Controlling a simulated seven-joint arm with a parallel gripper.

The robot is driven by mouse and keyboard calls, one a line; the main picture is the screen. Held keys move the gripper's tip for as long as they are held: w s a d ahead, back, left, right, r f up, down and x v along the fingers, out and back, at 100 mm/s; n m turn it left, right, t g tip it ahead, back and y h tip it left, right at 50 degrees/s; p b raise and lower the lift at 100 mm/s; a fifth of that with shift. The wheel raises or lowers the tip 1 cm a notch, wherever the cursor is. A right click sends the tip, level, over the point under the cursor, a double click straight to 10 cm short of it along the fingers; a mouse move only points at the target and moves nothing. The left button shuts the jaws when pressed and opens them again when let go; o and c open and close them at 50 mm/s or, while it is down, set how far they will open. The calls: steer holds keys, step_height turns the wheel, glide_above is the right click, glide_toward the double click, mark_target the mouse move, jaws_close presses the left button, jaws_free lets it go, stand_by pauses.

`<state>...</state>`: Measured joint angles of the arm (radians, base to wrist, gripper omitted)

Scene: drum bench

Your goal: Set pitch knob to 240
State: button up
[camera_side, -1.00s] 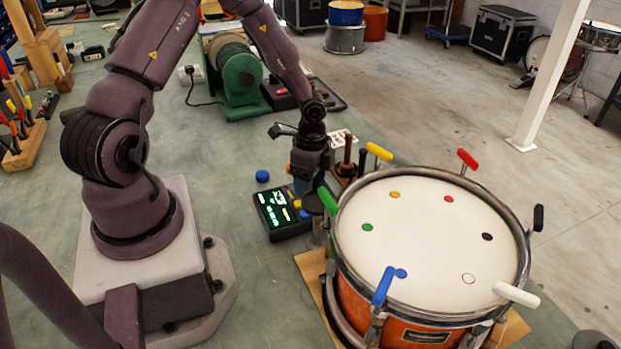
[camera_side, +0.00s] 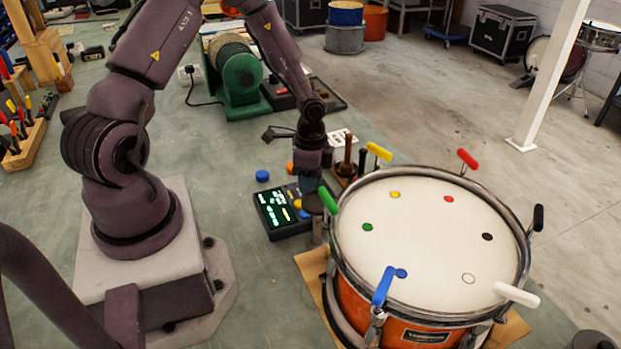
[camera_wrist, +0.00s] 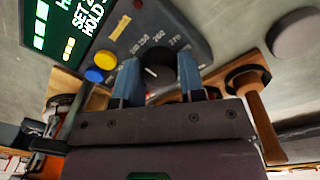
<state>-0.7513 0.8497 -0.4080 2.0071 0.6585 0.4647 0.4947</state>
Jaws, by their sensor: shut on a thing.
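The black pitch knob (camera_wrist: 155,74) sits on a dark control box (camera_side: 280,222), inside a printed scale with numbers around 250 to 270. Its pointer is too unclear to read. My gripper (camera_wrist: 159,78) has its two blue fingers on either side of the knob and is shut on it. In the side view, my gripper (camera_side: 312,180) points down at the box's right end and hides the knob.
An orange drum (camera_side: 345,300) with a white head and coloured tuning handles stands close to the right of the box. The green handle (camera_side: 327,200) is near my gripper. A loose blue cap (camera_side: 262,176) lies behind the box.

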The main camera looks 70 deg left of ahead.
steer(key=shift+n, duration=1.6)
steer(key=o, duration=0.9)
steer(key=shift+o, duration=0.2)
step_height(320, 180, up, 13)
steer(key=shift+a, duration=0.35)
steer(key=shift+w+n, duration=0.1)
steer(key=shift+n, duration=0.2)
